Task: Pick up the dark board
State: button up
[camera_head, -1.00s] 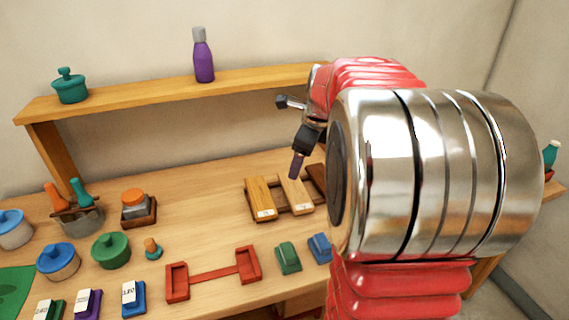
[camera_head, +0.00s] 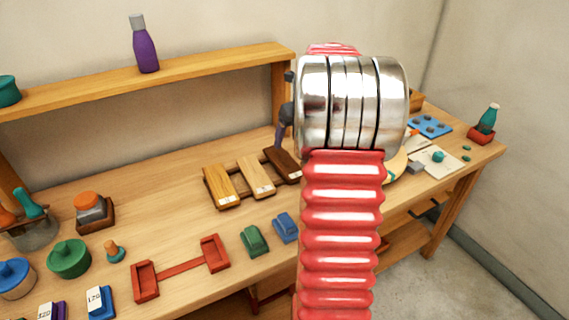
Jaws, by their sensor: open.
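The dark board (camera_head: 283,166) is a dark brown slab at the right end of a low wooden rack (camera_head: 240,196) on the bench. A mid-brown board (camera_head: 220,186) and a pale board (camera_head: 256,177) lie to its left on the same rack. My gripper (camera_head: 281,138) is open, pointing down at the dark board's far end. One dark purple finger shows. My arm hides the rest, and I cannot tell if the finger touches the board.
A red holder (camera_head: 182,267), a green block (camera_head: 254,240) and a blue block (camera_head: 286,227) stand in front of the rack. A shelf (camera_head: 180,80) with a purple bottle (camera_head: 144,45) runs behind. A blue tray (camera_head: 429,125) lies far right.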

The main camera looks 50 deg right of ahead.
send_over(284, 160)
jog(key=s, duration=0.3)
jog(key=f, duration=0.7)
jog(key=shift+w+a, duration=0.1)
jog(key=shift+a, duration=0.2)
jog(key=shift+f, duration=0.1)
jog(key=shift+x, duration=2.55)
jog(key=shift+w+a, duration=0.1)
jog(key=shift+a, duration=0.05)
jog(key=shift+c, duration=0.2)
jog(key=c, duration=1.2)
jog(key=shift+c, duration=0.2)
notch_tip(284, 160, up, 10)
